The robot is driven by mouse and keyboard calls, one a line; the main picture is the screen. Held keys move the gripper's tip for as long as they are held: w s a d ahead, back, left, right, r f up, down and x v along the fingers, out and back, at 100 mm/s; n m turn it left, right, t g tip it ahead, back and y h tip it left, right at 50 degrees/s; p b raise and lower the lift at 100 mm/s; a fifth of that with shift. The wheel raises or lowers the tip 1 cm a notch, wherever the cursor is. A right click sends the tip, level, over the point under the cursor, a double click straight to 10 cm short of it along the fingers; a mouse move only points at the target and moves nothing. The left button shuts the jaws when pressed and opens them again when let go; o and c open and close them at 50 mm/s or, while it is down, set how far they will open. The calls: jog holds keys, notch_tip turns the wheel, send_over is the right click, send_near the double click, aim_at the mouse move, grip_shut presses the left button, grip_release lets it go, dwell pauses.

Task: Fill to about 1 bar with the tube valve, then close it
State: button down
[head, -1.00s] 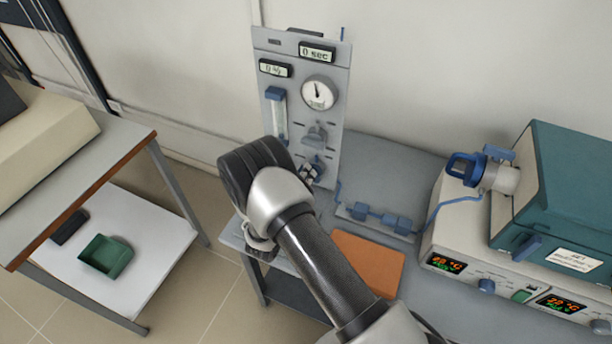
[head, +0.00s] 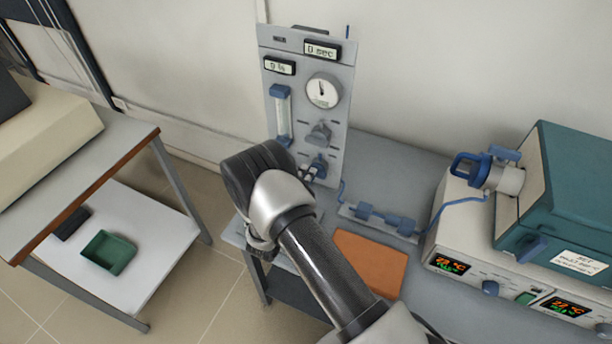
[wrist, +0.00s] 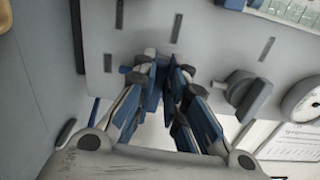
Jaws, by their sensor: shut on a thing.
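A grey upright gas panel (head: 342,120) stands at the back of the bench. It carries a round gauge (head: 323,90) with its needle pointing about straight up; its scale is too small to read. Below the gauge are a grey knob (head: 319,135) and a lower blue valve (head: 319,166). My gripper (head: 308,173) is at the lower blue valve, its fingers mostly hidden by my wrist. In the wrist view my gripper (wrist: 168,75) is shut on the valve at the panel face, the valve largely covered by the fingers. The grey knob (wrist: 243,92) is beside it.
The panel has a flow tube (head: 281,112) and displays reading 0 sec (head: 322,50) and 0 % (head: 279,66). Blue tubing fittings (head: 380,218) and an orange mat (head: 368,262) lie on the bench. A teal furnace (head: 570,190) stands right. A side table with a green tray (head: 109,253) is left.

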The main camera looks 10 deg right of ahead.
jog(key=shift+f+n, duration=0.1)
jog(key=shift+n, duration=0.3)
jog(key=c, duration=1.6)
grip_release()
jog(key=v, duration=1.2)
